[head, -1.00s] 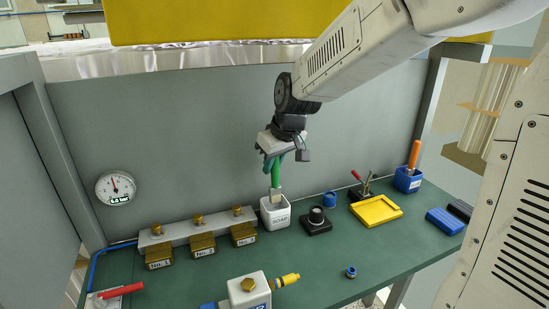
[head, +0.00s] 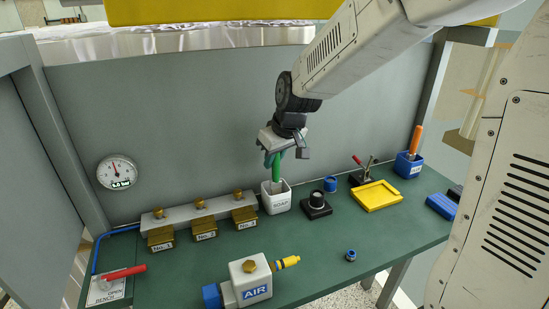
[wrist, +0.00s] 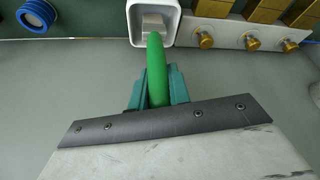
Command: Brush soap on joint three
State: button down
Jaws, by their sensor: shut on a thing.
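My gripper (head: 277,156) is shut on the green handle of a brush (head: 276,172). The brush points down, and its lower end is inside the white soap pot (head: 277,204), labelled SOAP. In the wrist view the green handle (wrist: 156,75) runs between the teal fingers (wrist: 158,90) to a pale brush head (wrist: 153,24) within the pot's rim (wrist: 170,38). Whether the bristles touch soap is hidden. The grey manifold (head: 200,208) left of the pot carries three brass joints; the one tagged No. 3 (head: 245,223) is nearest the pot.
A black knob box (head: 316,205), blue ring (head: 330,184), yellow tray (head: 378,196) and blue holder (head: 408,165) stand right of the pot. The AIR block (head: 250,283) is in front. A red-handled valve (head: 122,273) and gauge (head: 117,173) are left.

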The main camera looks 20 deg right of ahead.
jog(key=shift+f, duration=0.65)
dwell(1.4)
jog(key=shift+r, duration=0.15)
jog(key=shift+r, duration=3.45)
